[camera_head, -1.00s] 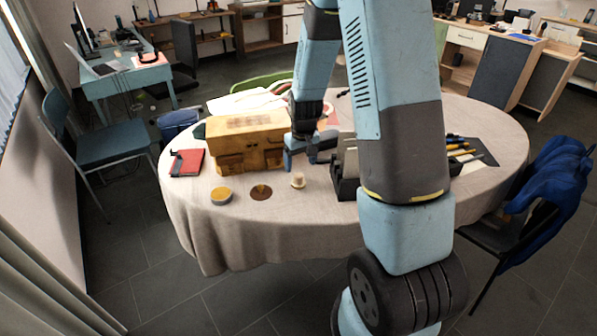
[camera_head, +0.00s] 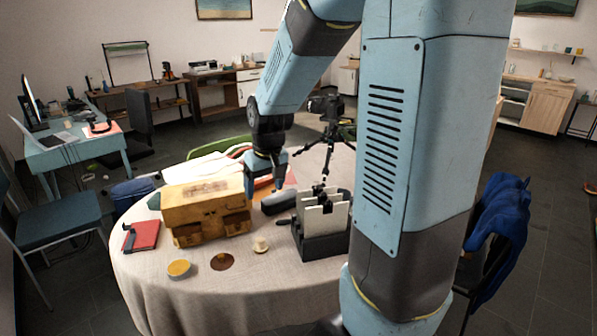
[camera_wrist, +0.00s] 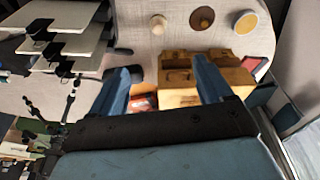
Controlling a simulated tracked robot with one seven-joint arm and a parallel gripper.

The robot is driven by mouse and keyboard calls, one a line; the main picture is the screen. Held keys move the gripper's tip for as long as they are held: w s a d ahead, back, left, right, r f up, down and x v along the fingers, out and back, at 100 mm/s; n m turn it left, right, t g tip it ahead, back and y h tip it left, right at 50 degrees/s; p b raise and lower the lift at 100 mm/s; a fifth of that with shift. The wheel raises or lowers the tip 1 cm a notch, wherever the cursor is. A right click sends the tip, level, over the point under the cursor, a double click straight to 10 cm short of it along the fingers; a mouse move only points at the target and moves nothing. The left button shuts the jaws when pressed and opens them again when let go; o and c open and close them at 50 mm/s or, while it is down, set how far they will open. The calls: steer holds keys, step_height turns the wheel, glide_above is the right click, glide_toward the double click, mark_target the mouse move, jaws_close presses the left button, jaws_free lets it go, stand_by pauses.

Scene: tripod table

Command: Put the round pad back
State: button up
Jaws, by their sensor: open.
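Three small round things lie at the table's front edge: a yellow-topped disc with a pale rim (camera_head: 179,269), a flat brown disc (camera_head: 222,262) and a small cream knob-shaped piece (camera_head: 260,244). I cannot tell for sure which is the round pad. The wrist view also shows the yellow disc (camera_wrist: 246,22), the brown disc (camera_wrist: 202,18) with something small on it, and the cream piece (camera_wrist: 157,23). My gripper (camera_head: 265,185) is above the table, right of the yellow-brown box (camera_head: 207,207). In the wrist view my gripper (camera_wrist: 165,85) is open and empty, apart from the discs.
A dark slotted holder (camera_head: 322,240) with pale upright plates stands right of the cream piece. A black tripod (camera_head: 328,150) with a camera rises behind it. A red book (camera_head: 142,236) lies left of the box. Bare tablecloth (camera_head: 240,300) lies in front of the discs.

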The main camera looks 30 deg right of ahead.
steer(key=s+r+t, duration=0.1)
steer(key=s+r, duration=0.6)
steer(key=s, duration=0.3)
steer(key=s+r+m+t, duration=0.1)
steer(key=s+r, duration=0.5)
steer(key=s, duration=0.4)
steer(key=shift+a+r+t, duration=0.15)
steer(key=shift+r+t, duration=0.2)
steer(key=shift+t, duration=0.05)
